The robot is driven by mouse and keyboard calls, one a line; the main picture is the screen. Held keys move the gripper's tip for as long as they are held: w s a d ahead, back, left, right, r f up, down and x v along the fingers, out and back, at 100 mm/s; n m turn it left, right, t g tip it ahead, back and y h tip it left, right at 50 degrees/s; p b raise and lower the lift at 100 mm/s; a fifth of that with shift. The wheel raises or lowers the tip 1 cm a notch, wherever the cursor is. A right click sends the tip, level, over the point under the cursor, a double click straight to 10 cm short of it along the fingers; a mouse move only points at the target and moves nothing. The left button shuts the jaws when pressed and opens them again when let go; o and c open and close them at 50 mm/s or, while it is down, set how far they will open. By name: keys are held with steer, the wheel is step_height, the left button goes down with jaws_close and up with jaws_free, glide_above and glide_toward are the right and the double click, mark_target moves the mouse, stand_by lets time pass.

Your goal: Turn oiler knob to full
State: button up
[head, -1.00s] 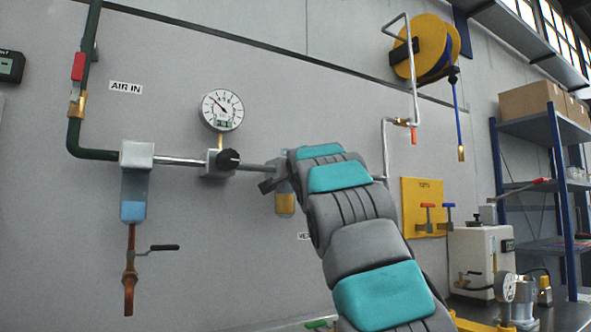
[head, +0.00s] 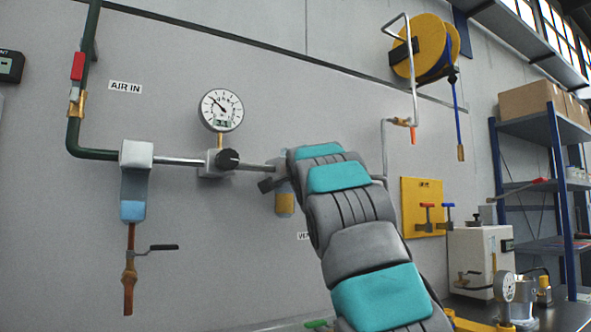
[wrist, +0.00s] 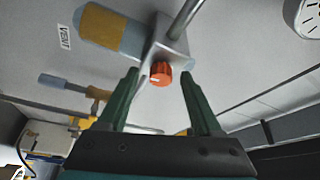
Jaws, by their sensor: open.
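The orange oiler knob (wrist: 161,75) shows in the wrist view, with a pale mark on its face. It sits on the grey oiler body (wrist: 172,50), which joins a metal pipe. The oiler bowl (wrist: 108,30) holds amber oil; it also shows in the head view (head: 285,202), partly behind my arm. My gripper (wrist: 160,76) is open, with one dark green finger on each side of the knob in the picture. I cannot tell how far the fingertips are from the knob. In the head view the knob is hidden and my gripper is mostly hidden by my arm.
A pressure gauge (head: 221,110) and a black regulator knob (head: 228,159) are left of the oiler on the same air line. A filter bowl (head: 133,210) hangs further left. A yellow board (head: 424,205) with red and blue handles is to the right.

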steer(key=shift+s, duration=0.1)
steer(key=b+v, duration=0.5)
steer(key=v, duration=0.2)
steer(key=shift+s, duration=0.3)
steer(key=shift+f, duration=0.15)
